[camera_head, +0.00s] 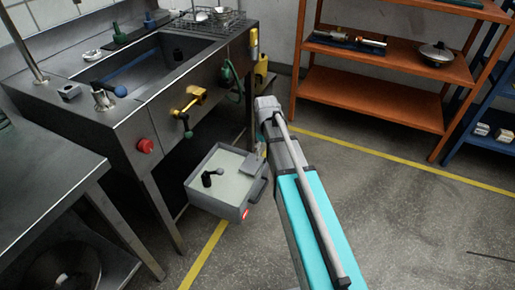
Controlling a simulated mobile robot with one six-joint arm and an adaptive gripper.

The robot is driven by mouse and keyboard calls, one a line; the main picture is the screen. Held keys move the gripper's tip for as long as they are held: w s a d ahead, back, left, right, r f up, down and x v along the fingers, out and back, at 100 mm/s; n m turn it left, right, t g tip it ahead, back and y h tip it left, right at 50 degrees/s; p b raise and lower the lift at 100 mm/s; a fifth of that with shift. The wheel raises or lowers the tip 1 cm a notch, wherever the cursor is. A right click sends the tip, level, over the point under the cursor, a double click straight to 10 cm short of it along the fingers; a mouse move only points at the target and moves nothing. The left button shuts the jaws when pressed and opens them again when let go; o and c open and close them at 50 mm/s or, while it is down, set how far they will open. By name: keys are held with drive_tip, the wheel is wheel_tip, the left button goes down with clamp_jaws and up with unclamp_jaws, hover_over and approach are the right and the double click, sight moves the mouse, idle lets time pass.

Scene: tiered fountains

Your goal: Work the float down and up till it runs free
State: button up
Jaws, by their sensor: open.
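I cannot tell for certain which part is the float. A blue rod (132,68) slants along the steel sink basin (203,58), and a dark blue ball (120,91) shows near its lower left end. A pale grey box (217,202) stands low in front of the sink unit, with a dark ball-ended lever (208,178) on its light top. My arm reaches up from the lower right and ends just right of the sink unit. My gripper is not clearly visible; the arm covers the area right of the box.
A red button (145,145) and a brass valve with a green lever (187,102) are on the sink front. A steel table (40,175) fills the left. Orange shelves (375,97) stand at the back right. The floor at right is mostly clear.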

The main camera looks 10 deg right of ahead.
drive_tip(key=w+r+n, duration=0.1)
drive_tip(key=w+n, duration=0.4)
drive_tip(key=w, duration=0.8)
drive_tip(key=shift+w+a+p, duration=0.15)
drive_tip(key=shift+w+p, duration=0.05)
drive_tip(key=shift+p, duration=0.2)
drive_tip(key=shift+f, duration=0.15)
wheel_tip(320, 180, down, 14)
drive_tip(key=b, duration=1.3)
drive_tip(key=shift+r+b, duration=0.25)
drive_tip(key=shift+b, duration=0.15)
clamp_jaws()
